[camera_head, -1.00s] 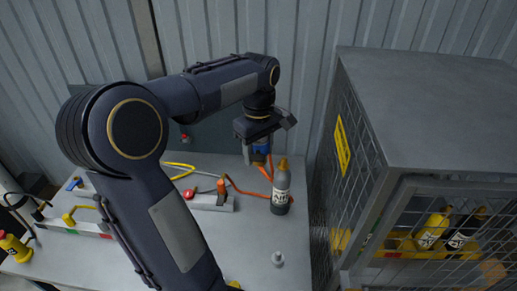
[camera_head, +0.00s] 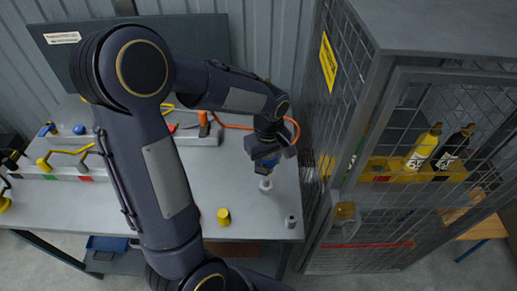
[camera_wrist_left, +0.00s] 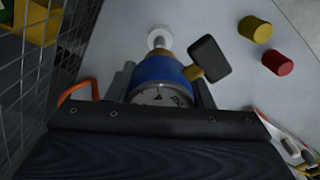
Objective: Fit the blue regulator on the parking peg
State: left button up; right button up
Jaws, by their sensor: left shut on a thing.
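The blue regulator (camera_wrist_left: 155,68) has a round dial, a brass side fitting and a black block on its side. My left gripper (camera_head: 267,157) is shut on it, with a finger on each side in the left wrist view. In the left wrist view the peg (camera_wrist_left: 159,37) shows just beyond the regulator's end. I cannot tell whether they touch. My right gripper is out of view.
A yellow cylinder (camera_head: 223,217) and a small grey piece (camera_head: 291,221) stand near the bench's front. The mesh cage (camera_head: 340,150) with bottles (camera_head: 423,147) is close on the right. An orange hose (camera_head: 235,126) runs behind the arm.

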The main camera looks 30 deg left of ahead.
pick_arm(q)
jog(key=shift+f+b, duration=1.35)
jog(key=shift+f, duration=0.5)
jog(key=shift+f+b, duration=0.4)
jog(key=shift+b, duration=0.05)
jog(key=shift+f+b, duration=0.9)
jog(key=shift+f, duration=0.15)
jog(key=shift+f+b, duration=0.7)
jog(key=shift+f, duration=0.1)
dwell(0.9)
jog(key=o, duration=1.1)
